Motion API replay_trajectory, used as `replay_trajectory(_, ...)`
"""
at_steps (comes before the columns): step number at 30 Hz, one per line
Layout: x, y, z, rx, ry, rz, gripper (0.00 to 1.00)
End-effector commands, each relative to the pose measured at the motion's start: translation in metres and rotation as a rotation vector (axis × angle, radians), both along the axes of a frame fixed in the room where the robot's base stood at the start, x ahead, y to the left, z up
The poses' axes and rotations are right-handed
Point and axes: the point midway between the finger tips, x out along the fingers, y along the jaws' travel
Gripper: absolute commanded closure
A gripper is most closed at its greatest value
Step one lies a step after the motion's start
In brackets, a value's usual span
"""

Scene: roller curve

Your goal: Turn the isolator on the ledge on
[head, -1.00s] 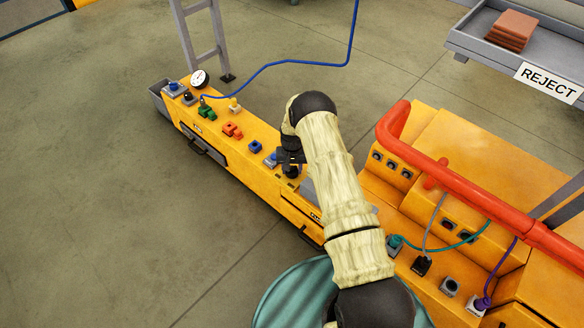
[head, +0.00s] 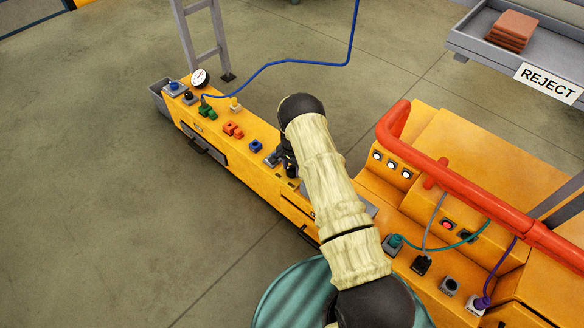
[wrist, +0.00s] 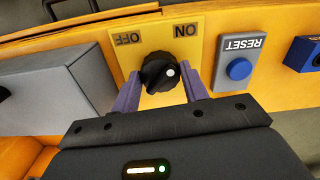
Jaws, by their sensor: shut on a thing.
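The isolator is a black rotary knob (wrist: 158,73) on a yellow plate (wrist: 196,48) marked OFF and ON, which read upside down in the wrist view. In the head view, my gripper (head: 289,162) is at the yellow ledge (head: 218,150), and my arm partly hides the isolator.
A grey RESET box with a blue button (wrist: 239,69) sits right beside the isolator in the wrist view. A grey box (wrist: 60,88) is on its left. In the head view, a red rail (head: 450,178) crosses the yellow console. Three white lamps (head: 392,164) and a red lamp (head: 447,225) are lit there.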

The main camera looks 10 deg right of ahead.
Motion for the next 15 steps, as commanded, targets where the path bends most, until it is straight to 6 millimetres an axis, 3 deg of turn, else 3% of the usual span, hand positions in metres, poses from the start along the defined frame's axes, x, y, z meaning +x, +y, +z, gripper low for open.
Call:
replay_trajectory(10, -0.0009, 0.0025, -0.0007, 0.004, 0.003, -0.006, 0.79)
replay_trajectory(11, -0.0009, 0.0025, -0.0007, 0.004, 0.003, -0.006, 0.52)
replay_trajectory(13, -0.0008, 0.0024, -0.0007, 0.004, 0.002, -0.005, 0.38)
replay_trajectory(15, -0.0007, 0.0010, -0.0006, 0.003, 0.003, -0.006, 0.34)
